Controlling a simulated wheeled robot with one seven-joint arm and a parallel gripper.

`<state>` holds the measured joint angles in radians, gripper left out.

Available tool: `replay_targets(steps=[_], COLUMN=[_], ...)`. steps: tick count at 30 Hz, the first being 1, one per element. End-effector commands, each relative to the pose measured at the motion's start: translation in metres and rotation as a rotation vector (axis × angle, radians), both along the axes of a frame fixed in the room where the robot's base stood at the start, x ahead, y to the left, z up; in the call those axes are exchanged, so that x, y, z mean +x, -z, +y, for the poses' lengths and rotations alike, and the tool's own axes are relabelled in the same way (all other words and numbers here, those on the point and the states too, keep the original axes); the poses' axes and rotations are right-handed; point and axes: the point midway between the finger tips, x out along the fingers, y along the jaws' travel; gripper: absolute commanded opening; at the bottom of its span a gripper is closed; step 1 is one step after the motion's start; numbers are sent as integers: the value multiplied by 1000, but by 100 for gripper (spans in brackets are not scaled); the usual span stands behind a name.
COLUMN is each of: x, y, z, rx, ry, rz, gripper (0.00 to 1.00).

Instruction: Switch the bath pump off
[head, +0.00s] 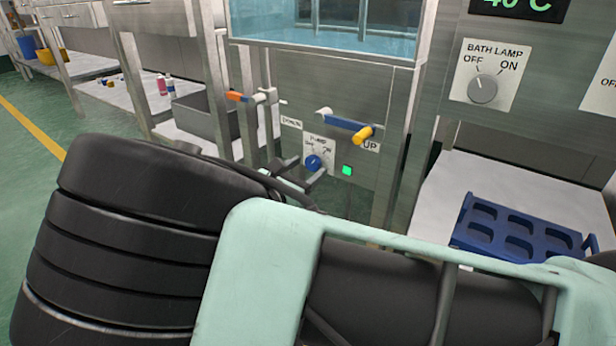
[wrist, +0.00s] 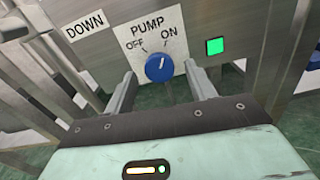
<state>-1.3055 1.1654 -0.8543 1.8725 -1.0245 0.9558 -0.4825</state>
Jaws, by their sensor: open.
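The blue pump knob (wrist: 159,68) sits on a white plate (wrist: 148,42) marked PUMP, with OFF at the upper left and ON at the upper right. Its white mark points up and slightly right, toward ON. A square green light (wrist: 215,46) glows to its right. The knob also shows in the head view (head: 313,162). My gripper (wrist: 163,84) is open and empty, facing the panel, with one finger on each side of the knob in the picture. Both fingers look apart from it; the exact distance is unclear. The gripper also shows in the head view (head: 300,173).
Above the knob is a blue lever with a yellow end (head: 348,123), between DOWN and UP labels. An orange-tipped handle (head: 243,97) is at left. A bath lamp knob (head: 483,89) and a blue rack (head: 515,229) are at right. Metal posts flank the panel.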

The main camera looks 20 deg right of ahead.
Motion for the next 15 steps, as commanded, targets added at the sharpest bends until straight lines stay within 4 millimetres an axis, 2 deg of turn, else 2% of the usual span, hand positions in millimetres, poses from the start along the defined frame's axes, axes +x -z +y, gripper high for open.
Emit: replay_targets(steps=[6,14,15], x=[8,9,9], y=[0,-1,-1], z=[-11,-12,-12], rx=[1,0,0], ry=[0,0,-1], rz=[-1,0,0], gripper=[55,55,47])
